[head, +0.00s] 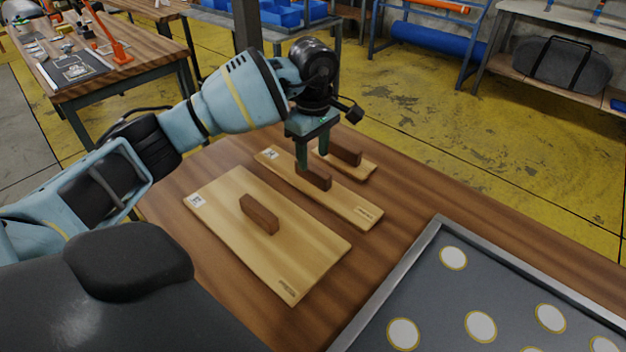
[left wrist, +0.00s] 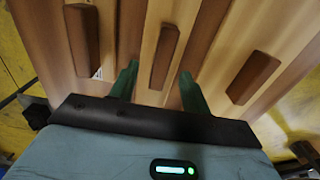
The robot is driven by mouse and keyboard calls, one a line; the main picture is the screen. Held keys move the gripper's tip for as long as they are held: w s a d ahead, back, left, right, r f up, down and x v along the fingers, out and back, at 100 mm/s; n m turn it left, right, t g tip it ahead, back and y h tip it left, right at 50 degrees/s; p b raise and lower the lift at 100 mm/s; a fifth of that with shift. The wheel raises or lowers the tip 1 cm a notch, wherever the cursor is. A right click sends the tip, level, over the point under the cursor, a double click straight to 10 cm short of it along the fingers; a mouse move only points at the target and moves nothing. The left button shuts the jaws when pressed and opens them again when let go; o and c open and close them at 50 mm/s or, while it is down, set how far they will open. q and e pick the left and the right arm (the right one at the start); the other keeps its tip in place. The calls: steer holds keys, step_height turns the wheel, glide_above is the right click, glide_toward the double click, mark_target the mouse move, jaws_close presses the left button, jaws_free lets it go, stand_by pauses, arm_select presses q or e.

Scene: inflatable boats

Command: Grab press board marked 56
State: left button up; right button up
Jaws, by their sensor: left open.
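Three pale wooden press boards with brown bar handles lie on the table: a large one (head: 225,205) nearest, a narrow middle one (head: 345,200), and a small one (head: 358,166) behind. The white number labels on the large and middle boards are too small to read; I cannot tell which is 56. My left gripper (head: 312,155) points down at the middle board's handle (head: 316,179). In the left wrist view its open green fingers (left wrist: 157,82) stand on either side of that handle (left wrist: 165,55), with visible gaps. My right gripper is out of view.
The brown wooden table (head: 400,258) has bare room around the boards. A grey metal-rimmed tray (head: 405,270) with round white spots lies at the right front. Another workbench (head: 150,50) with tools stands at the back left, and shelving (head: 520,65) at the back right.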

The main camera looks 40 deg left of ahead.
mark_target(313, 167)
arm_select(q)
step_height(313, 167, down, 5)
steer(key=shift+s+r, duration=0.1)
steer(key=shift+s, duration=0.05)
steer(key=shift+c, duration=0.5)
jaws_close()
